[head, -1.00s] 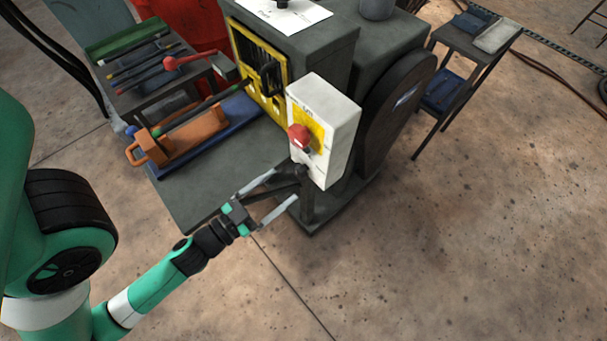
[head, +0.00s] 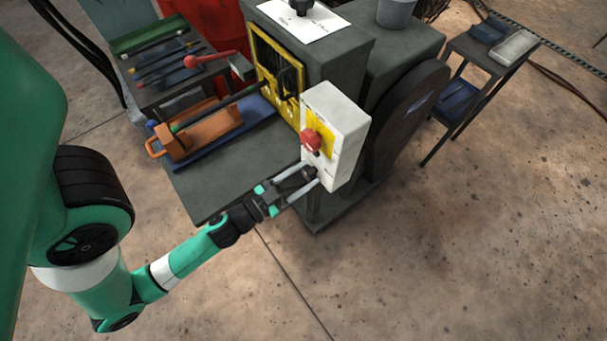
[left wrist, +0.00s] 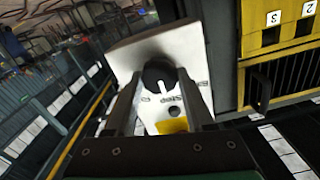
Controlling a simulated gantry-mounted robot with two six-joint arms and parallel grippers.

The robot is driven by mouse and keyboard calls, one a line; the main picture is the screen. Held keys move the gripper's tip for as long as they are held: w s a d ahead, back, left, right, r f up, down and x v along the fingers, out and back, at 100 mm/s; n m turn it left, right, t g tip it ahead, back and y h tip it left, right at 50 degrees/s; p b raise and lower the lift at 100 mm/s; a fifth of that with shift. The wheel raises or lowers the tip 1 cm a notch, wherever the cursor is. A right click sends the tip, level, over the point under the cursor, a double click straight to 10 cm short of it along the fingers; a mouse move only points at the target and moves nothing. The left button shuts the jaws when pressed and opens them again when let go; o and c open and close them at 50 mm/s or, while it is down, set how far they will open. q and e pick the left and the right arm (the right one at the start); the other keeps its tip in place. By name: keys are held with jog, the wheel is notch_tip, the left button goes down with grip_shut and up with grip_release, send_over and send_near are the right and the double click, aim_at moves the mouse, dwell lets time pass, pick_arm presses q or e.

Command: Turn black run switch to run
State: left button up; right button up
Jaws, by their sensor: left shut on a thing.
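The black run switch (left wrist: 157,71) is a round knob with a white pointer line on the white control box (head: 347,118). In the left wrist view the line slants slightly and its lower end lies near the "Stop" lettering. My left gripper (head: 309,175) is at the lower front of the box, its fingers on both sides of the knob and shut on it. In the head view the fingers largely hide the knob. My right gripper is not in view.
A red mushroom button (head: 311,140) on a yellow plate sits just above the left gripper. The dark machine body (head: 338,52) and large drum (head: 408,110) stand behind the box. An orange tool (head: 205,130) lies to the left.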

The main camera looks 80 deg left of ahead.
pick_arm(q)
grip_shut()
jog(key=m, duration=0.5)
jog(key=shift+d+m+b, duration=0.1)
jog(key=shift+m+b, duration=0.2)
jog(key=shift+m, duration=2.2)
jog(key=o, duration=1.1)
grip_release()
jog(key=shift+o, duration=0.2)
